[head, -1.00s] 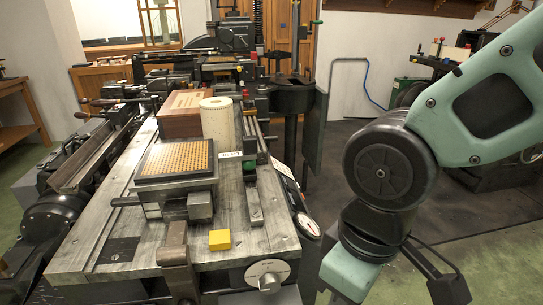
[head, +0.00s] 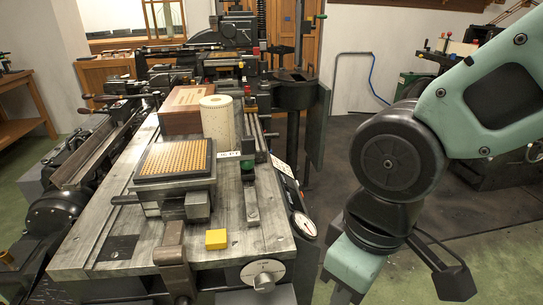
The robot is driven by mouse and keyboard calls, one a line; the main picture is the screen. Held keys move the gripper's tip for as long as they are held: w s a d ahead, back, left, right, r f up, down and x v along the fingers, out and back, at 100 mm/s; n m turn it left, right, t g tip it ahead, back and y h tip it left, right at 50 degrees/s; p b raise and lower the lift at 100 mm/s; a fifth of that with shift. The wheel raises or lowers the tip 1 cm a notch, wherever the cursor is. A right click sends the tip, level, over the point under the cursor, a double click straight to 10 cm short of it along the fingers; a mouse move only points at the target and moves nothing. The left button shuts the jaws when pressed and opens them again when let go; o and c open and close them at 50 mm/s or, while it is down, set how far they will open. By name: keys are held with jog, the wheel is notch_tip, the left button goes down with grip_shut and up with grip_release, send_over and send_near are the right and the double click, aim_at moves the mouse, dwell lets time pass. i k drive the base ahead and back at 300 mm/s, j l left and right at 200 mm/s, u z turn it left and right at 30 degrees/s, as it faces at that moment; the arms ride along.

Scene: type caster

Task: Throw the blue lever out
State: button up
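I cannot make out a blue lever in the head view. A machine table (head: 220,258) fills the middle, with a black box with a gold dotted top (head: 175,158) on it. A yellow block (head: 216,239) lies near the table's front. A bar with a green block (head: 248,153) stands right of the dotted box. A lever with a green tip (head: 320,17) rises at the back. My arm comes in from the right and runs down out of the bottom edge, right of the table.
A white paper roll (head: 217,118) and a wooden box (head: 181,112) stand on the table. A round dial (head: 305,225) and a crank wheel (head: 263,275) edge its right and front. A blue cable (head: 372,72) hangs on the back wall. Dark floor (head: 345,150) is clear behind my arm.

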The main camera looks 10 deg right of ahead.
aim_at(269, 136)
jog(key=i+l, duration=0.1)
jog(key=l, duration=0.4)
jog(key=i+l+u, duration=0.15)
jog(key=l, duration=0.35)
jog(key=i+l, duration=0.1)
jog(key=l, duration=0.35)
jog(key=i+l+u, duration=0.1)
jog(key=l, duration=0.4)
jog(key=i+l+u, duration=0.15)
jog(key=i+l, duration=0.25)
jog(key=i+l+u, duration=0.15)
jog(key=i+l, duration=0.2)
jog(key=l, duration=0.3)
jog(key=i+u, duration=0.1)
jog(key=i, duration=0.7)
jog(key=j, duration=0.05)
